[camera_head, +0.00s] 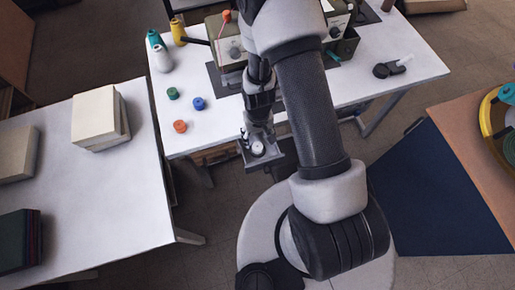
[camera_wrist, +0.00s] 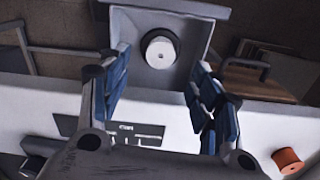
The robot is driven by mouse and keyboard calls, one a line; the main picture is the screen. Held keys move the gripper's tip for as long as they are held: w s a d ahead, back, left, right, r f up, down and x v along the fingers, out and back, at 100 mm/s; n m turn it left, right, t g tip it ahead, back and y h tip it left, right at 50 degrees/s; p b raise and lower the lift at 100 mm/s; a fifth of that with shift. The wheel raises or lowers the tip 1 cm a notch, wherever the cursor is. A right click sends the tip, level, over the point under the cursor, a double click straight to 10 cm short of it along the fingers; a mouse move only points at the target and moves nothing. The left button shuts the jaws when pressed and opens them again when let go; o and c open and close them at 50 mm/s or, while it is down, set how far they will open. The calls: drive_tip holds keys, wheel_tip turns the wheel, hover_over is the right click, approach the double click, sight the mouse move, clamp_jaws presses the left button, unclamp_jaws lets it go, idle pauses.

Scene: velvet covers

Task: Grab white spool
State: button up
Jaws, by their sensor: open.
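A white spool (camera_wrist: 160,50) stands in a shallow grey tray (camera_wrist: 190,22) at the table's near edge. The spool also shows in the head view as a small pale round (camera_head: 258,148) in the tray (camera_head: 249,162). My gripper (camera_wrist: 160,92) is open and empty, with its blue-padded fingers apart. In the wrist view the spool appears beyond the fingertips, roughly centred between them. I cannot tell the exact distance. In the head view my arm and gripper (camera_head: 258,128) reach down close to the tray, and the gripper's fingers are hard to make out.
On the white table (camera_head: 220,142) stand orange (camera_head: 180,127), blue (camera_head: 198,104) and green (camera_head: 173,93) spools. White (camera_head: 162,58), yellow (camera_head: 178,32) and teal (camera_head: 154,38) cones stand behind them. A sewing machine (camera_head: 232,52) is at the back. A left table holds books (camera_head: 98,120).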

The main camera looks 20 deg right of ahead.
sight(258, 146)
drive_tip(key=f+b, duration=0.2)
drive_tip(key=f, duration=0.5)
drive_tip(key=shift+w+f+b, duration=0.1)
drive_tip(key=shift+w+b, duration=0.1)
drive_tip(key=shift+b, duration=0.15)
drive_tip(key=shift+c, duration=0.2)
drive_tip(key=c, duration=0.8)
